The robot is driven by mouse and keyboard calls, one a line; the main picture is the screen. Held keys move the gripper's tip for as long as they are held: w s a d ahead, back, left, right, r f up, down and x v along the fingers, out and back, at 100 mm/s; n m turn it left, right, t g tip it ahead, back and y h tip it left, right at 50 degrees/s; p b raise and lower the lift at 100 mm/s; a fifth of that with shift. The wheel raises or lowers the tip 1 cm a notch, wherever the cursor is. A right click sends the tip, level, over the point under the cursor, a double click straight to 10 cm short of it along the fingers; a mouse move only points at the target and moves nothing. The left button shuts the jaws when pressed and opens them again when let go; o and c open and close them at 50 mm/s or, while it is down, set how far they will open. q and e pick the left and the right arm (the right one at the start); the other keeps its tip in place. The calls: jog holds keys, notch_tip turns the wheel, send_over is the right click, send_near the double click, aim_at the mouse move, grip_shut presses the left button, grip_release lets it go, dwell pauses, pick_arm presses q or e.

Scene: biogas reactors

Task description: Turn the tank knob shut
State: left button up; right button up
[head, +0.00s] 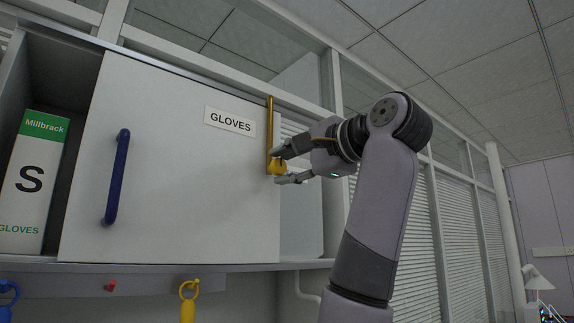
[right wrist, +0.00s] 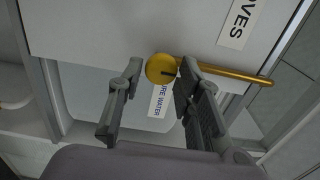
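The yellow round tank knob (head: 277,168) sits at the lower end of a brass-coloured pipe, by the right edge of the white cabinet door. My right gripper (head: 281,165) reaches it from the right, with one finger above and one below. In the right wrist view the knob (right wrist: 160,69), with a dark mark on its face, lies at the fingertips. One finger is close against or overlapping it, and a gap shows to the other; I cannot tell whether they touch. The pale tank (right wrist: 95,90) behind bears a partly hidden label ending "URE WATER". My left gripper is not in view.
The cabinet door (head: 175,190) has a blue handle (head: 117,177) and a GLOVES label (head: 230,121). A green-and-white glove box (head: 33,185) stands in the open left part. Yellow (head: 188,297) and blue (head: 8,297) hanging items are below the shelf.

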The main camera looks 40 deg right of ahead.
jog(key=shift+o, duration=1.2)
jog(key=shift+s, duration=0.15)
jog(key=s, duration=0.7)
jog(key=shift+d, duration=0.4)
jog(key=shift+s+a, duration=0.15)
